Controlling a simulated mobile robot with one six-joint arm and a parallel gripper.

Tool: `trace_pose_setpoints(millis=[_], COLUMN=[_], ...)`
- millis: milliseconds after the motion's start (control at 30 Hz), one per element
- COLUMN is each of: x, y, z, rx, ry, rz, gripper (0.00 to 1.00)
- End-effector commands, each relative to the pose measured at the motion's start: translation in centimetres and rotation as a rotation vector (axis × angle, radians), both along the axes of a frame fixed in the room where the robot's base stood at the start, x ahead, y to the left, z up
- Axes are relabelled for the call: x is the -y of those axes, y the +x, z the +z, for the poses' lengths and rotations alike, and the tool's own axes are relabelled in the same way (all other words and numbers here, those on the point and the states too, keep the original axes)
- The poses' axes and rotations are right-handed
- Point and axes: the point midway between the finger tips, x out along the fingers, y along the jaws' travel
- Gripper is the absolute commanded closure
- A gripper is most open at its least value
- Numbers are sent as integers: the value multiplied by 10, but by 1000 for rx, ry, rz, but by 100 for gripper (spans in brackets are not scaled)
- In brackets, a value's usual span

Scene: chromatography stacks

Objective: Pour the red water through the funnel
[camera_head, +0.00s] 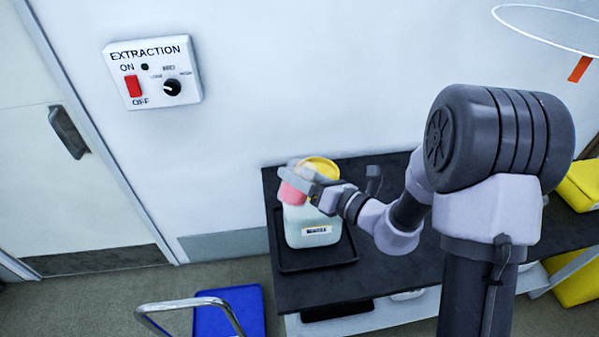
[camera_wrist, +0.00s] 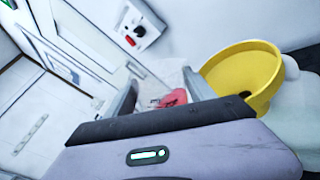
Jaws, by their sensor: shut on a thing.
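A clear container with red water (camera_head: 291,191) is held between the fingers of my gripper (camera_head: 298,181), beside the funnel's left side. In the wrist view the red water (camera_wrist: 173,98) shows between the two fingers, low in the clear container. I cannot tell clearly how far it is tilted. The yellow funnel (camera_head: 322,166) sits on top of a pale translucent canister (camera_head: 313,230). In the wrist view the funnel (camera_wrist: 246,72) is just right of the right finger, its wide mouth partly visible. My gripper hides part of the funnel and the canister's neck.
The canister stands in a black tray (camera_head: 345,254) on a dark bench (camera_head: 305,291) against the wall. An extraction switch panel (camera_head: 153,73) hangs on the wall. A blue cart (camera_head: 243,303) stands on the floor at the left. Yellow bins (camera_head: 575,281) are at the right.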

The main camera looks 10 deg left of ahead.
Motion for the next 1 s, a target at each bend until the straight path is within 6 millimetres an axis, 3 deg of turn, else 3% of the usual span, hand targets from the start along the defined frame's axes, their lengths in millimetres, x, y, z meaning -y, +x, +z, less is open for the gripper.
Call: trace_pose_setpoints(millis=[1000], x=[0], y=[0], z=[1], rx=[-91], ry=[51], rz=[0], gripper=[87])
